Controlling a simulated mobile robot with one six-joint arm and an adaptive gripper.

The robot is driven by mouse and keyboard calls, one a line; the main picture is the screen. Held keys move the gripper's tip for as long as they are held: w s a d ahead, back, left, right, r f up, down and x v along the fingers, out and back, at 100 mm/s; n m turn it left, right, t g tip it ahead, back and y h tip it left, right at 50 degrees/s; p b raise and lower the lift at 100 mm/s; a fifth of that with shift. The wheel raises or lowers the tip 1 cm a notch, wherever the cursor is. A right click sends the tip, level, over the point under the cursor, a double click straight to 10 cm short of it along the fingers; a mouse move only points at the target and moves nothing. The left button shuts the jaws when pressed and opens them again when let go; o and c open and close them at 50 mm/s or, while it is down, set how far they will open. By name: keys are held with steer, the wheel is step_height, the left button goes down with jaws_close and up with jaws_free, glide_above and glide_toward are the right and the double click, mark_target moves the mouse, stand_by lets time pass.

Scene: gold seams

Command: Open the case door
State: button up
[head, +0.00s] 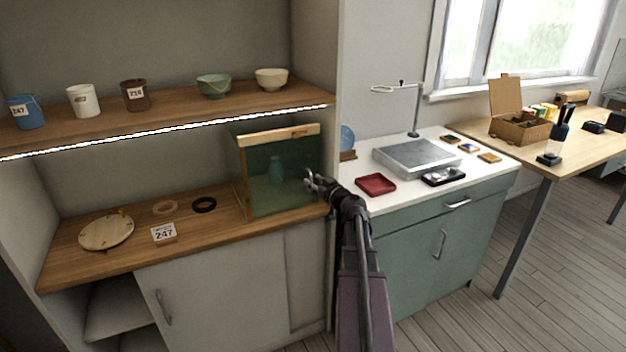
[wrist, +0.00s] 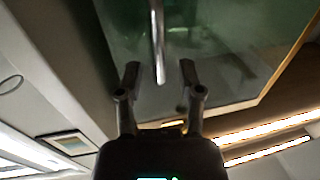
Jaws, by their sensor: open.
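The glass case (head: 255,168) stands on the wooden counter of the shelf unit, with a wooden top edge and greenish glass. A teal vase (head: 275,170) shows inside through the glass. The case door looks closed. My gripper (head: 311,182) is at the right part of the case's front. In the wrist view, the case glass (wrist: 225,60) fills the upper part, and a slim metal handle bar (wrist: 158,45) comes down to between the open fingers of my gripper (wrist: 158,80). Whether the fingers touch the handle, I cannot tell.
On the counter lie a round wooden board (head: 106,232), a 247 card (head: 163,233) and a black ring (head: 204,204). Cups and bowls stand on the shelf above. A red tray (head: 375,185) and a metal device (head: 416,157) are on the white worktop to the right.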

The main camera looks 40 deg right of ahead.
steer(key=shift+w, duration=0.7)
